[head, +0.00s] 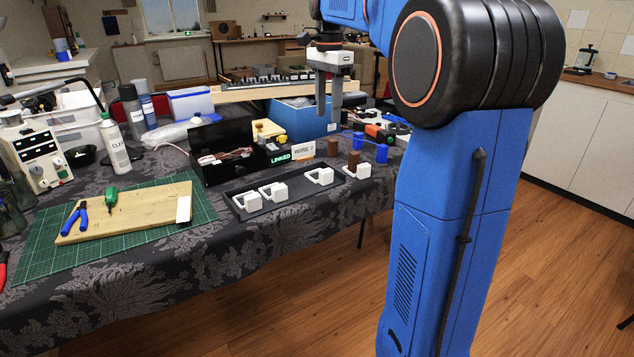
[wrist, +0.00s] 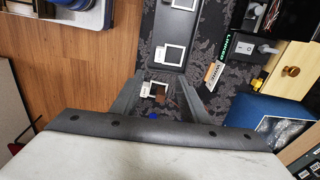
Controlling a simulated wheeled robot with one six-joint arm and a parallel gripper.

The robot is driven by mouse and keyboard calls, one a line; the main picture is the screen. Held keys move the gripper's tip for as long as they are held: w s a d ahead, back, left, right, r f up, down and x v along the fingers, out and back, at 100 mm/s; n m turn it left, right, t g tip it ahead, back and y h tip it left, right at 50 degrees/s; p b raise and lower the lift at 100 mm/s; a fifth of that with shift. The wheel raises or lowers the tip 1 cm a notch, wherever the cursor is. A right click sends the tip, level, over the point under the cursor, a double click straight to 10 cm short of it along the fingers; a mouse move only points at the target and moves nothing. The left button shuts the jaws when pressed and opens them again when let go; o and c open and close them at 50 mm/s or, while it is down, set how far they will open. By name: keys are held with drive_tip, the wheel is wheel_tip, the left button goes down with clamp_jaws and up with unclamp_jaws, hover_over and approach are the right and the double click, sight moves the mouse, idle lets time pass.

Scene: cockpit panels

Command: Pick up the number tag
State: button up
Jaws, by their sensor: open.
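The tag reading "WIRE 7" (head: 302,149) stands on the table beside a green "LINKED" sign (head: 281,158), near the right end of a black open box. In the wrist view the small tag (wrist: 211,73), tan and white, lies just right of the right finger, tilted in the picture. My gripper (head: 329,113) points down above the table, behind and above the tag in the head view. Its fingers are apart with nothing held. In the wrist view my gripper (wrist: 162,94) has a white block (wrist: 158,89) showing between its fingers, well below.
A dark tray (head: 255,208) with several white blocks lies in front of the tag. Brown cylinders (head: 353,159) and blue spools (head: 382,153) stand to the right. The black box (head: 222,137) and a blue bin (head: 297,119) are behind. A wooden board (head: 125,212) lies left.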

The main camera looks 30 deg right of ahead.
hover_over(326, 170)
wheel_tip(326, 170, down, 12)
drive_tip(key=shift+w+d+r, duration=0.1)
drive_tip(key=shift+d, duration=0.05)
drive_tip(key=shift+s+f, duration=0.2)
drive_tip(key=shift+f, duration=2.6)
drive_tip(key=shift+a, duration=0.2)
clamp_jaws()
